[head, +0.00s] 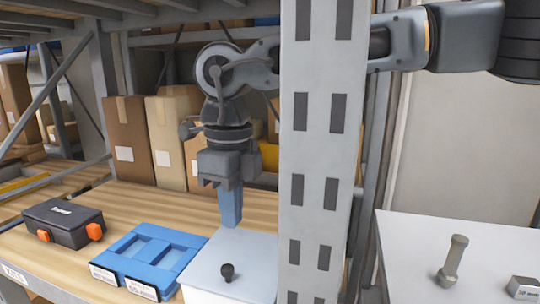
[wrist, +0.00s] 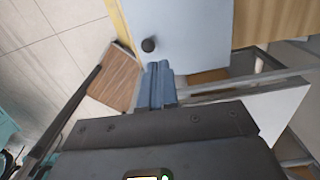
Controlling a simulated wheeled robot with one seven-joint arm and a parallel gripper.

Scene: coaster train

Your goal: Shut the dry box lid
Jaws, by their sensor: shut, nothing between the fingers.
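A pale grey-white panel with a black knob (head: 227,271) looks like the dry box lid (head: 205,270). It lies roughly flat at the front of the shelf, partly hidden by the upright post. It also shows in the wrist view (wrist: 195,35), with its knob (wrist: 148,45). I cannot tell whether it is fully shut. My gripper (head: 231,224) points down with its blue fingers together and empty. In the head view the fingertips appear near the panel's far edge. In the wrist view the fingertips (wrist: 158,64) appear close to the knob, apart from it.
A blue two-slot tray (head: 150,238) sits left of the panel. A black case with orange latches (head: 62,222) is farther left. Cardboard boxes (head: 130,140) stand behind. A grey perforated post (head: 318,150) rises in front of my arm. A white table (head: 410,245) is at right.

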